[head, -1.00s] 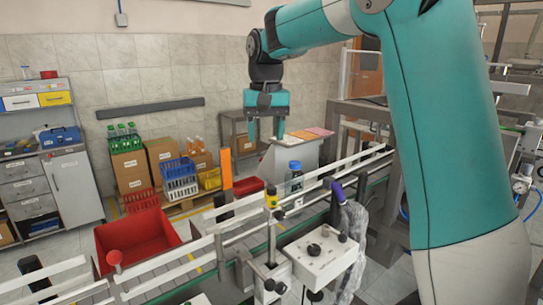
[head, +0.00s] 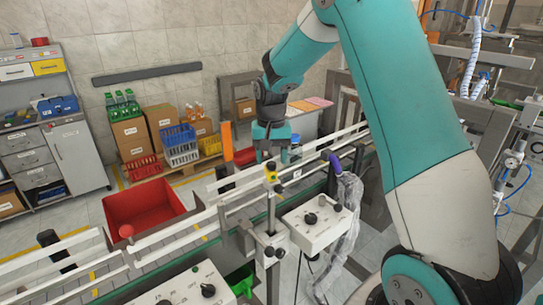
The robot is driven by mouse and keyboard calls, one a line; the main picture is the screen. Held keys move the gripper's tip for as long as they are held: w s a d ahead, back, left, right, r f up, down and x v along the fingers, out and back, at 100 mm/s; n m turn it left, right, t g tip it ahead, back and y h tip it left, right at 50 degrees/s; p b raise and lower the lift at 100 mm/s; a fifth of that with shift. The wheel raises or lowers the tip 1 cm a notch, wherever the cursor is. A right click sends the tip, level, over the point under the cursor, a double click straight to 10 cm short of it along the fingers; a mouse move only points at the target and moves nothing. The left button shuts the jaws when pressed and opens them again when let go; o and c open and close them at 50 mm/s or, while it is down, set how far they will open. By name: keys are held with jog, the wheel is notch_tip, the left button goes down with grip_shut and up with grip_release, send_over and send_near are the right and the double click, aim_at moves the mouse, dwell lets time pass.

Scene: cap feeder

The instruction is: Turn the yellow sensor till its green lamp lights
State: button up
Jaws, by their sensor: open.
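The yellow sensor (head: 271,172) sits at the top of a metal post beside the conveyor rails, near the middle of the head view. Its lamp is too small to make out. My gripper (head: 271,155) points down just above and behind the sensor in the picture, with its jaws open and nothing seen between them. Whether its fingers touch the sensor cannot be told. A bottle with a blue cap (head: 295,145) stands on the conveyor, just right of my gripper and partly hidden by it.
White guide rails (head: 330,144) run along the conveyor. A control box with black knobs (head: 312,222) stands right of the sensor post, with a purple-topped item in clear wrap (head: 346,185) beside it. A red bin (head: 150,206) is at left. Another knobbed panel (head: 185,287) is at the front.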

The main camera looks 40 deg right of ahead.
jog(key=shift+f, duration=0.85)
jog(key=c, duration=0.9)
jog(key=n, duration=0.4)
jog(key=shift+b, duration=0.4)
jog(key=o, duration=0.9)
jog(key=shift+r, duration=0.15)
